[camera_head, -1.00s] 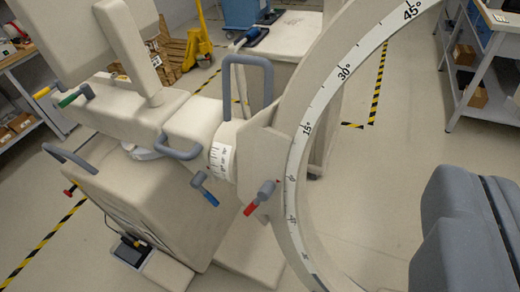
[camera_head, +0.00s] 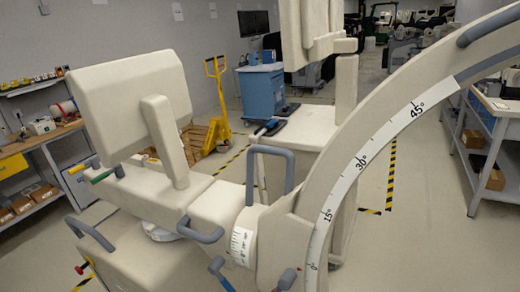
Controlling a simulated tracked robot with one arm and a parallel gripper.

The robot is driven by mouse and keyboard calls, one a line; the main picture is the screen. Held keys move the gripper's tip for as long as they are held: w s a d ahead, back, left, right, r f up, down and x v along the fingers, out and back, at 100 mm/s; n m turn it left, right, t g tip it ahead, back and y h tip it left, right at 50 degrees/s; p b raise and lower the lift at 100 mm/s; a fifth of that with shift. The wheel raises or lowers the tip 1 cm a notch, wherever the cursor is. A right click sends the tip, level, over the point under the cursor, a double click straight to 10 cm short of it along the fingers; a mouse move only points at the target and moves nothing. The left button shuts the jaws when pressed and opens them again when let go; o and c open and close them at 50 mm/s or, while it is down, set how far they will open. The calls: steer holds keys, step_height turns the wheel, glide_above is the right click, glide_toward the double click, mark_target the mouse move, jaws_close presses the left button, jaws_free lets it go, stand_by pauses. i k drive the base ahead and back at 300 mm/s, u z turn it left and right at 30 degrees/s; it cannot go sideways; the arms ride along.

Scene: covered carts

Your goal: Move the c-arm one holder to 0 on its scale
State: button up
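The c-arm (camera_head: 390,110) is a large beige arc rising to the upper right. A white scale strip (camera_head: 362,160) on it reads 45°, 30°, 15° and, low down, what looks like 0. The c-arm's beige holder (camera_head: 283,238) grips the arc near the low end of the strip. Its red-tipped lever (camera_head: 287,279) is partly cut off by the bottom edge. A second small scale (camera_head: 241,246) wraps a round joint left of the holder; its reading is too small to tell. A blue lever (camera_head: 221,273) hangs below that joint. My gripper is not in view.
The cart's beige body (camera_head: 140,245) has grey handles (camera_head: 270,165) and a screen (camera_head: 130,100) above. Behind stand another covered cart (camera_head: 305,130), a yellow pallet truck (camera_head: 217,110) and a blue cabinet (camera_head: 262,95). Shelves line both sides. Floor is clear at right.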

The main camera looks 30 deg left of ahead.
mark_target(266, 242)
steer(key=k, duration=1.1)
steer(key=u, duration=0.55)
steer(key=i, duration=1.9)
steer(key=z, duration=0.6)
steer(key=i, duration=0.6)
steer(key=z, duration=0.4)
